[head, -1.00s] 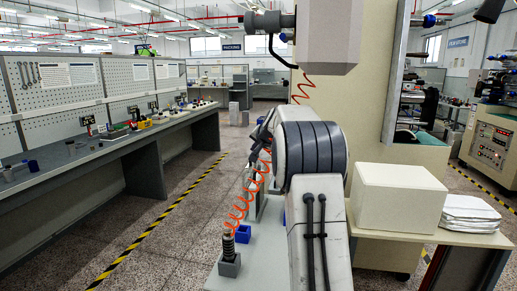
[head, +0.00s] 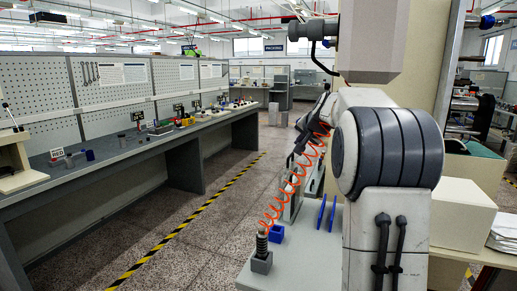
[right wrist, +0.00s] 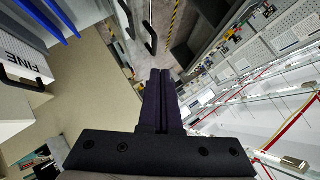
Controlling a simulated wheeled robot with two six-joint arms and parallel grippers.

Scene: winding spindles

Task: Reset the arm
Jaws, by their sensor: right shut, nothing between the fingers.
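My right arm stands large at the right of the head view, raised and bent at a dark-banded joint. Its dark gripper (head: 308,128) is ahead of that joint, partly hidden by the arm. In the right wrist view the two black fingers (right wrist: 160,72) lie together, shut and empty. Nothing touches the fingertips there. My left gripper is not in view.
An orange coiled cord (head: 287,190) runs down to a spring post on a grey block (head: 262,263), beside a blue bin (head: 277,234). A white box (head: 465,212) stands right of my arm. A long workbench (head: 125,150) lines the left; the taped floor aisle is clear.

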